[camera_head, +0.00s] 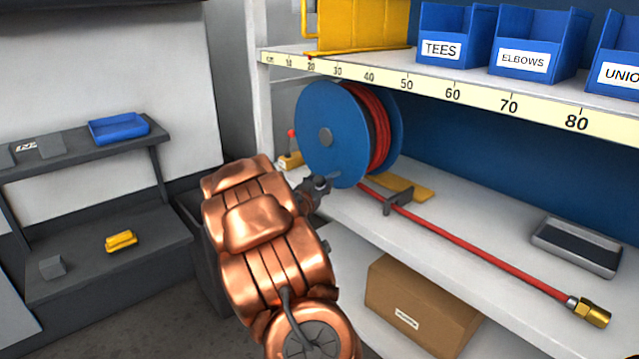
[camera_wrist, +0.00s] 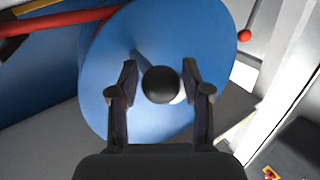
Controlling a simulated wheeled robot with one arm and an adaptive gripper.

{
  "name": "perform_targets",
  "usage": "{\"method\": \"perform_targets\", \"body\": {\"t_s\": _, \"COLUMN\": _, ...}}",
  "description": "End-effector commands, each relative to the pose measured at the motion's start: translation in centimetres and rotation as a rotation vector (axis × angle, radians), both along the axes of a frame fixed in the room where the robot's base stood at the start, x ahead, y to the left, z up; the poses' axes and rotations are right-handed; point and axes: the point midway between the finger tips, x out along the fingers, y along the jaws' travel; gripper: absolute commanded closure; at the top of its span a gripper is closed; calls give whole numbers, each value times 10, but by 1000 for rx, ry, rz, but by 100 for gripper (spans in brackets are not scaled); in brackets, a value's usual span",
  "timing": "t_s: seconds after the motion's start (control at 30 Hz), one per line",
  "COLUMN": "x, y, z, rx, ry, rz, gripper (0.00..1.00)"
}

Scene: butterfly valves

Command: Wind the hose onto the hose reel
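The blue hose reel (camera_head: 318,118) stands on the white shelf, with red hose (camera_head: 378,130) coiled on its drum. The hose's loose part (camera_head: 470,248) runs along the shelf to the right, past a dark bracket (camera_head: 402,198), and ends in a brass fitting (camera_head: 592,312). In the wrist view the reel's blue face (camera_wrist: 190,40) fills the middle. A round black knob (camera_wrist: 160,84) in front of it lies between the fingers of my gripper (camera_wrist: 160,95). My gripper is open, with narrow gaps beside the knob. In the head view my gripper (camera_head: 318,190) is at the reel's lower front, partly hidden.
A small red ball (camera_head: 291,133) on a lever is left of the reel. The shelf above holds a yellow rack (camera_head: 365,25) and blue bins (camera_head: 455,35). A grey tray (camera_head: 577,247) lies at right. A cardboard box (camera_head: 420,305) is below.

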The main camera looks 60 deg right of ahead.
Motion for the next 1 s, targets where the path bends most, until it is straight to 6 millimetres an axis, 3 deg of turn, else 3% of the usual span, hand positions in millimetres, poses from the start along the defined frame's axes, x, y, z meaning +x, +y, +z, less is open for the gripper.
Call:
{"method": "perform_targets", "body": {"t_s": 0.03, "x": 0, "y": 0, "z": 0, "rx": 0, "ry": 0, "rz": 0, "gripper": 60}}
{"method": "perform_targets", "body": {"t_s": 0.43, "x": 0, "y": 0, "z": 0, "rx": 0, "ry": 0, "rz": 1, "gripper": 100}}
{"method": "perform_targets", "body": {"t_s": 1.0, "x": 7, "y": -2, "z": -6, "rx": -17, "ry": -61, "rz": 1, "gripper": 100}}
